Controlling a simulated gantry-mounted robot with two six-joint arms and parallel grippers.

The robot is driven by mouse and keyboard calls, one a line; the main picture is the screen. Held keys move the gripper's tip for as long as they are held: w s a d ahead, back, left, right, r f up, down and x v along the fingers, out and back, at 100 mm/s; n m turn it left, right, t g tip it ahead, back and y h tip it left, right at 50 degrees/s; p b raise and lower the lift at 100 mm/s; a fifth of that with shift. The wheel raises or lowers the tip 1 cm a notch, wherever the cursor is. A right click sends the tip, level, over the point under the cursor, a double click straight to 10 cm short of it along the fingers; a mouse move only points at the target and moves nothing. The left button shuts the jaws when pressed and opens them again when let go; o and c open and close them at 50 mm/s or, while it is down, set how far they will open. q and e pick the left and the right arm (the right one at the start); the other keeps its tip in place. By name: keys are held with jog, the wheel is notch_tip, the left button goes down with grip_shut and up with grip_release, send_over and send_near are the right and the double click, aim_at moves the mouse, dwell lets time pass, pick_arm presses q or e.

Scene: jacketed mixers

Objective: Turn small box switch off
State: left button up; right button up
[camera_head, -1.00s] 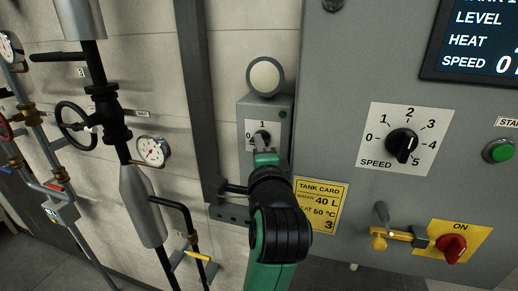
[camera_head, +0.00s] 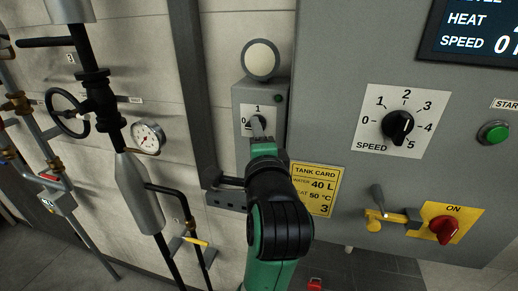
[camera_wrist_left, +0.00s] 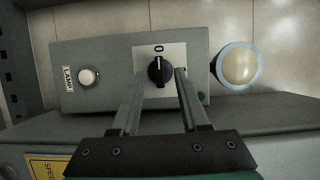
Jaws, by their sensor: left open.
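The small grey box (camera_head: 242,97) is on the wall left of the large panel. Its black rotary switch (camera_wrist_left: 159,71) sits on a white plate marked 0 and 1. In the left wrist view the knob's grip bar runs roughly up and down, in line with the 0 above it; the 1 is hidden. My left gripper (camera_head: 257,124) is at the switch in the head view and partly covers it. In the left wrist view its open fingers (camera_wrist_left: 159,76) stand on either side of the knob, with gaps visible. My right gripper is out of view.
A round pale lamp (camera_head: 261,59) sits on top of the box. The box also has a white button (camera_wrist_left: 88,77) marked LAMP. The panel at right has a black speed dial (camera_head: 398,126), a green button (camera_head: 494,133) and a red knob (camera_head: 445,229). Pipes and a gauge (camera_head: 148,136) are at left.

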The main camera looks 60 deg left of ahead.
pick_arm(q)
jog(key=b+v, duration=0.1)
jog(key=v, duration=0.8)
jog(key=shift+s+d, duration=0.2)
jog(key=shift+d, duration=0.1)
